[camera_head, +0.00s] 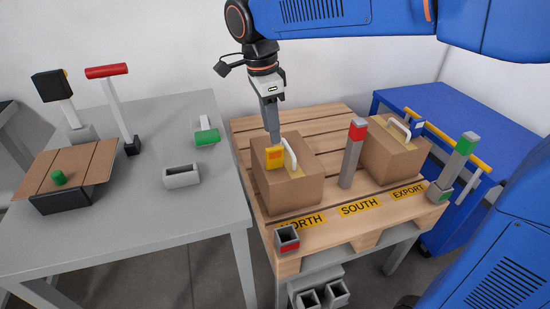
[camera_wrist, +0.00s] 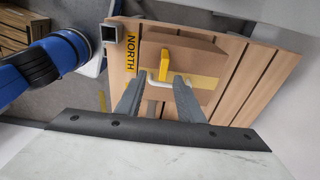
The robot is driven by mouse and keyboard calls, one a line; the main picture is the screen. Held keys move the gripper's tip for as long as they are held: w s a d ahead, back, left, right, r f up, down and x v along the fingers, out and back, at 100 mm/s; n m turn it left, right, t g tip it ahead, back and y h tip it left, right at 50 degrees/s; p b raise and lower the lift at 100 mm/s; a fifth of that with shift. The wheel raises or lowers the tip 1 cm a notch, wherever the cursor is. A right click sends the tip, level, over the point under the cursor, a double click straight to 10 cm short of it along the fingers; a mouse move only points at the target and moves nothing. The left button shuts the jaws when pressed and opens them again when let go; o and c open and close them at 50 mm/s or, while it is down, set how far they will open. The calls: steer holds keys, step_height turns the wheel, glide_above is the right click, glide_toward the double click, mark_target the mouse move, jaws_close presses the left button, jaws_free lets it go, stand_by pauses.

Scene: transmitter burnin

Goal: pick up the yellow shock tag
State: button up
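The yellow shock tag (camera_head: 275,158) stands on top of the left cardboard box (camera_head: 292,188), close beside that box's white handle (camera_head: 290,153). My gripper (camera_head: 273,138) points down from above, its tips at the tag's upper end. In the wrist view the tag (camera_wrist: 168,62) shows between and beyond the fingertips, with the white handle (camera_wrist: 152,78) beside it. The two fingers of my gripper (camera_wrist: 157,82) are apart, and a gap shows on the tag's left. Contact on its right side is hard to tell.
The box sits on a wooden pallet (camera_head: 328,119) marked NORTH, SOUTH and EXPORT. A red-topped grey post (camera_head: 351,160) and a second box (camera_head: 392,155) stand to the right. A grey table (camera_head: 150,205) at left holds a grey holder (camera_head: 181,178) and other items.

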mark_target(273, 148)
steer(key=f, duration=0.5)
steer(key=shift+w+d+f, duration=0.1)
steer(key=shift+d+f, duration=0.1)
steer(key=shift+d, duration=0.15)
steer(key=shift+w+f, duration=0.25)
steer(key=shift+f, duration=1.1)
steer(key=shift+w+f, duration=0.2)
steer(key=shift+f, duration=1.1)
jaws_close()
